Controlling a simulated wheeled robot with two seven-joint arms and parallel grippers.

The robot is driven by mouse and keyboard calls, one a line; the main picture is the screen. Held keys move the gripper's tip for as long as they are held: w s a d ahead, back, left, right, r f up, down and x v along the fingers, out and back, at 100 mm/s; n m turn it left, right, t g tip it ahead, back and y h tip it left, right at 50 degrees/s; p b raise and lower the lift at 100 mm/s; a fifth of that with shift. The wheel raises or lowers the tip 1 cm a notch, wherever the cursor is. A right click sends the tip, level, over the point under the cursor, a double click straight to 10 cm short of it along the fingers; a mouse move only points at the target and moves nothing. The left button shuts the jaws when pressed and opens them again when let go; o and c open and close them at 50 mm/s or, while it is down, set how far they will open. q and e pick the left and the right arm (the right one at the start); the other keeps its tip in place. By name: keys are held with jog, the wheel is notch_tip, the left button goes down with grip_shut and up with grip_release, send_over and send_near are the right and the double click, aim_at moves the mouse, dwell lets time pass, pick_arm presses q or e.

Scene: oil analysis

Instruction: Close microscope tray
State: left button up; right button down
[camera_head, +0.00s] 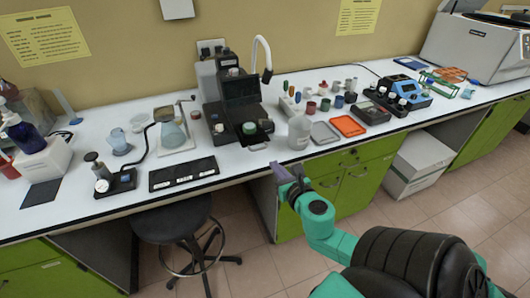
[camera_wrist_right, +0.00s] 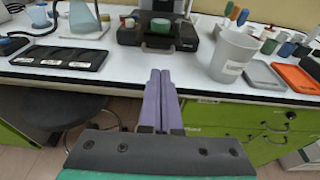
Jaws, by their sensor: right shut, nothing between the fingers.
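The dark microscope (camera_head: 230,95) stands on the white bench; its lower front also shows in the wrist view (camera_wrist_right: 188,35). Its tray (camera_head: 256,139) sticks out at the front toward me, with a small handle at the edge; the tray also shows in the wrist view (camera_wrist_right: 158,46). A round green-and-white container (camera_head: 249,128) sits at the tray. My right gripper (camera_head: 279,170) is shut and empty, just off the bench's front edge and below the tray in the picture. Its purple fingers (camera_wrist_right: 160,75) point toward the microscope, apart from the tray. My left gripper is not in view.
A whitish beaker (camera_head: 299,132) stands right of the tray, near grey (camera_head: 324,132) and orange (camera_head: 348,126) trays. A black slide holder (camera_head: 184,174) lies to the left. A flask (camera_head: 172,134) stands behind it. A black stool (camera_head: 172,219) is below the bench.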

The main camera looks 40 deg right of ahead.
aim_at(260, 149)
jog(key=x, duration=0.8)
jog(key=shift+w+a+r+p, duration=0.1)
jog(key=shift+w+a+p, duration=0.15)
jog(key=shift+p, duration=0.1)
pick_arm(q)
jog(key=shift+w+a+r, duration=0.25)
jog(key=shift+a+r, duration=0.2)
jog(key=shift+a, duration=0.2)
pick_arm(e)
jog(key=shift+w+d, duration=0.15)
jog(key=shift+w, duration=0.25)
